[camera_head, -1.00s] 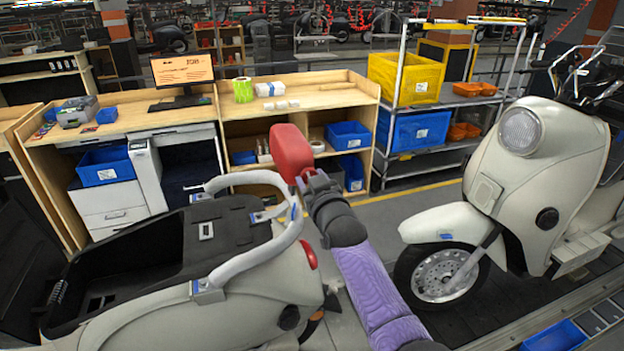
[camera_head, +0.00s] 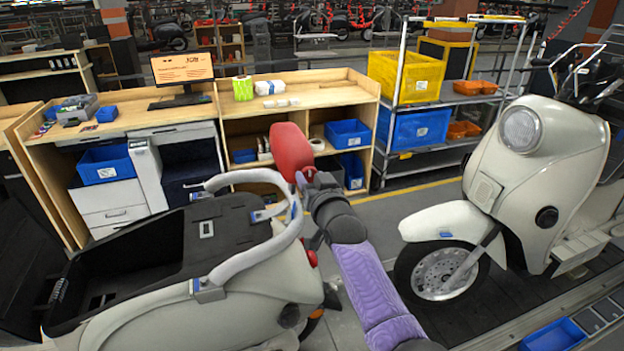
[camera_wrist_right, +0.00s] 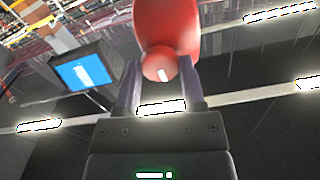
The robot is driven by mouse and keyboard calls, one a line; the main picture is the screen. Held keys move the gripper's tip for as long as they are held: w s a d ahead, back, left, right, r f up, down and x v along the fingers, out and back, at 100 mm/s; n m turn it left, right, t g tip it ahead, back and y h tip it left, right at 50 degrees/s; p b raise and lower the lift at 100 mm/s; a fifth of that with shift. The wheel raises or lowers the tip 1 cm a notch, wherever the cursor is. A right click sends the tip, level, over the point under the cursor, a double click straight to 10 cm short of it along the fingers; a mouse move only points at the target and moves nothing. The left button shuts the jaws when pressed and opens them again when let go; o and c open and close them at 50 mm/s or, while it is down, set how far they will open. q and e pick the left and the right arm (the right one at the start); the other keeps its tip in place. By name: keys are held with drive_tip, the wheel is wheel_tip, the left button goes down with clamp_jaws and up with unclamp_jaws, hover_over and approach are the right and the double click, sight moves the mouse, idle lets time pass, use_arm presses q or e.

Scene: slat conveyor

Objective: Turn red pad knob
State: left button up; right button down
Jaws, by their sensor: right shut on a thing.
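The red pad (camera_head: 291,150) stands upright, leaning slightly, just above the rear end of the near scooter's grey rack rail (camera_head: 285,228). In the right wrist view the pad (camera_wrist_right: 168,25) fills the top centre, with a rounded red knob (camera_wrist_right: 159,66) at its lower end. My right gripper (camera_head: 304,180) is shut on the knob from the right; its two fingers (camera_wrist_right: 160,80) stand on either side of it. I cannot tell whether the pad touches the rail. My left gripper is not in view.
The near scooter's open black compartment (camera_head: 150,255) lies left of the rack. A second cream scooter (camera_head: 525,180) stands at right. Wooden workbenches (camera_head: 320,95) and a shelf cart with a yellow crate (camera_head: 405,77) stand behind. Open floor lies between the benches and scooters.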

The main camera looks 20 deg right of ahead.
drive_tip(key=shift+f, duration=0.1)
drive_tip(key=shift+c, duration=0.9)
unclamp_jaws()
drive_tip(key=shift+s, duration=0.35)
drive_tip(key=s, duration=0.9)
drive_tip(key=shift+d+p, duration=0.15)
drive_tip(key=shift+p, duration=0.3)
drive_tip(key=shift+s, duration=0.1)
